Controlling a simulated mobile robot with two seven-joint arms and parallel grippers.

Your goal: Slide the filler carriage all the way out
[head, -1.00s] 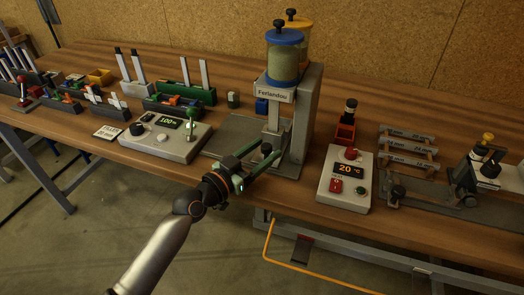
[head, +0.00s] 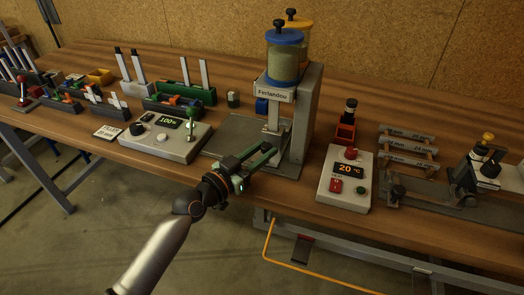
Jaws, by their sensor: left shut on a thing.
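The filler is a grey upright stand labelled "Ferlandou" (head: 307,110), with a blue-lidded clear canister (head: 285,62) on top. A pale narrow part (head: 273,115) hangs below its label, and a flat grey plate (head: 226,132) lies at its foot. My left gripper (head: 266,150) reaches in from the front, at the filler's foot below the pale part. Its fingers are close together, shut on a small part at the filler. That part is hidden between the fingers, so I cannot tell its shape or how far out the carriage stands. My right gripper is out of view.
A control box reading 100% (head: 166,135) stands left of the filler, with a green-knobbed lever. A box reading 20 °C (head: 346,178) stands close on the right. A clamp fixture (head: 470,185) is further right. Parts racks fill the bench's left side.

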